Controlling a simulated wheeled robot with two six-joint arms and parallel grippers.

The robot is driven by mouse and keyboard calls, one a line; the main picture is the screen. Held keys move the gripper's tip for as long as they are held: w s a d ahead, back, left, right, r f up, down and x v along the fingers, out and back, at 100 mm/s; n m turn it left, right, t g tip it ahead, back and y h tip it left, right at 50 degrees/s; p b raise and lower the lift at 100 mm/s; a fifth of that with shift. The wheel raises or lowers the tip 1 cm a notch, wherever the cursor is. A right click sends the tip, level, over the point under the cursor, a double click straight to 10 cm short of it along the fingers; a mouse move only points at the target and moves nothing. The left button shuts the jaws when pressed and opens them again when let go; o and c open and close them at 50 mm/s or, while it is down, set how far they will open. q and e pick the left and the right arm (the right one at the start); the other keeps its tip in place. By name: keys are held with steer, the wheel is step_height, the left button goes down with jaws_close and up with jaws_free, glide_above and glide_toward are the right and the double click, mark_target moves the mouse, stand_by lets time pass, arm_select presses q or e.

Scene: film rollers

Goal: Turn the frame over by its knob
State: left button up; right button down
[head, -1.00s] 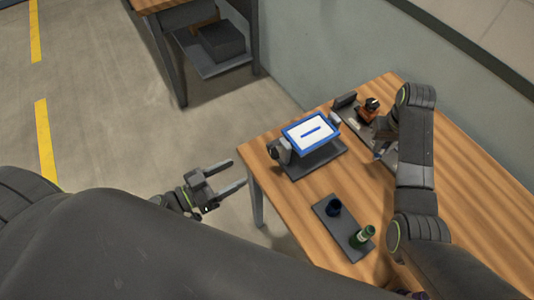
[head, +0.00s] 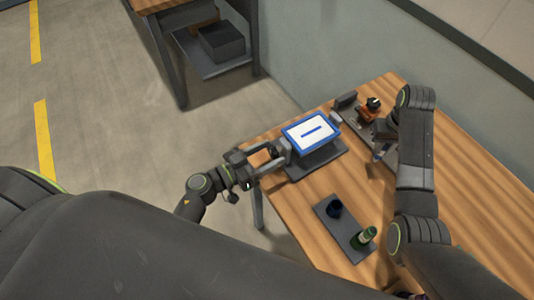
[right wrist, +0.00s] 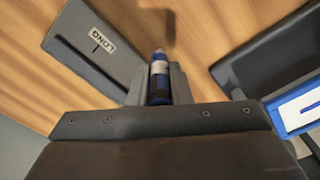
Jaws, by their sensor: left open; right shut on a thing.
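The frame (head: 311,132) has a blue border and a white face with a blue bar. It sits tilted on a dark stand (head: 318,160) on the table, and its edge also shows in the right wrist view (right wrist: 300,103). The dark knob (head: 272,150) is at the frame's left side. My left gripper (head: 275,158) is open with its fingers at the knob; contact is unclear. My right gripper (right wrist: 158,88) is shut on a slim blue and white bottle (right wrist: 160,70), held upright-looking above the table to the right of the frame.
An orange and black thing (head: 369,110) stands behind my right gripper. A labelled dark plate (right wrist: 85,50) lies beside it. Bare wood (head: 470,170) lies at right.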

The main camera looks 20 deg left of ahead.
arm_select(q)
steer(key=c, duration=1)
arm_select(e)
steer(key=shift+r, duration=0.1)
steer(key=shift+r, duration=0.1)
arm_select(q)
steer(key=m+p, duration=0.2)
steer(key=shift+r+m, duration=0.1)
steer(key=shift+m, duration=0.3)
arm_select(e)
steer(key=shift+r, duration=0.8)
arm_select(q)
steer(key=m+p, duration=0.1)
steer(key=m, duration=0.3)
arm_select(e)
steer(key=shift+r, duration=0.7)
arm_select(q)
steer(key=m, duration=0.5)
arm_select(e)
steer(key=shift+r, duration=0.1)
arm_select(q)
steer(key=m, duration=0.6)
steer(key=shift+s+f, duration=0.1)
steer(key=shift+f, duration=0.1)
arm_select(e)
steer(key=shift+f, duration=0.45)
